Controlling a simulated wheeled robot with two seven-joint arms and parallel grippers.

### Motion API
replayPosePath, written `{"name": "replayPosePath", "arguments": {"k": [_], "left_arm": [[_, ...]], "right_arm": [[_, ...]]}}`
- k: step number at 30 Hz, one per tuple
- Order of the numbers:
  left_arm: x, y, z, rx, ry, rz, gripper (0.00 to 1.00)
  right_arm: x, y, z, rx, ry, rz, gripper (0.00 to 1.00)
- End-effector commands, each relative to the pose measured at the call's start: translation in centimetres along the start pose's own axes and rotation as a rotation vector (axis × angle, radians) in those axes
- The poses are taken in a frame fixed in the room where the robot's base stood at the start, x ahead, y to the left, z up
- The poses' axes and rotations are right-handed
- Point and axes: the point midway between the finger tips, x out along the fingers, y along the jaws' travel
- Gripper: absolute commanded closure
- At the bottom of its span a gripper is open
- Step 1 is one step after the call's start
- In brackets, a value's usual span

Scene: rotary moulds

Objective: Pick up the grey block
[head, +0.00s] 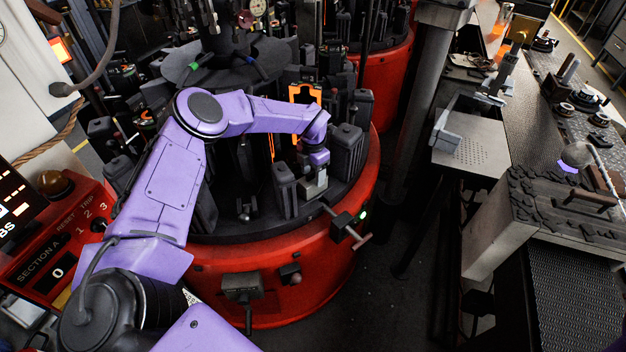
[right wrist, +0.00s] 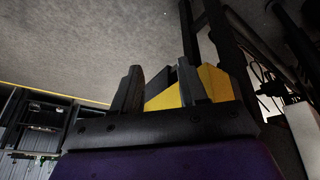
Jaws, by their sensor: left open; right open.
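A small light grey block (head: 313,187) stands on the dark rim of the red rotary machine, among dark moulds. My left gripper (head: 314,171) is directly above it, pointing down, and its jaws are open. The purple wrist and the jaws hide the block's upper part, and I cannot tell whether the fingers touch it. In the right wrist view, my right gripper (right wrist: 158,88) is open with nothing between its dark fingers. A yellow and black object shows behind the fingers.
Tall dark moulds (head: 285,190) stand close on the left of the left gripper, with more (head: 347,150) on its right. A glowing orange mould (head: 305,95) is behind. A T-shaped handle (head: 346,226) sticks out in front. A steel perforated tray (head: 470,140) and workbench are at right.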

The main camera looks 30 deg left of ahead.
Motion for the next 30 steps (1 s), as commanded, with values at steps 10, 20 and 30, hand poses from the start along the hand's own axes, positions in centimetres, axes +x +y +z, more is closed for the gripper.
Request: {"name": "replayPosePath", "arguments": {"k": [10, 20, 30], "left_arm": [[0.2, 0.0, 0.0, -0.001, -0.001, 0.000, 0.83], [0.0, 0.1, 0.1, -0.001, -0.004, 0.000, 1.00], [-5.0, 0.1, 0.2, -0.001, -0.011, 0.001, 1.00]], "right_arm": [[0.1, 0.0, 0.1, 0.000, -0.001, 0.000, 0.57], [0.0, 0.0, 0.0, 0.000, -0.001, 0.000, 0.57], [2.1, -0.2, 0.9, 0.000, 0.000, 0.000, 0.57]]}}
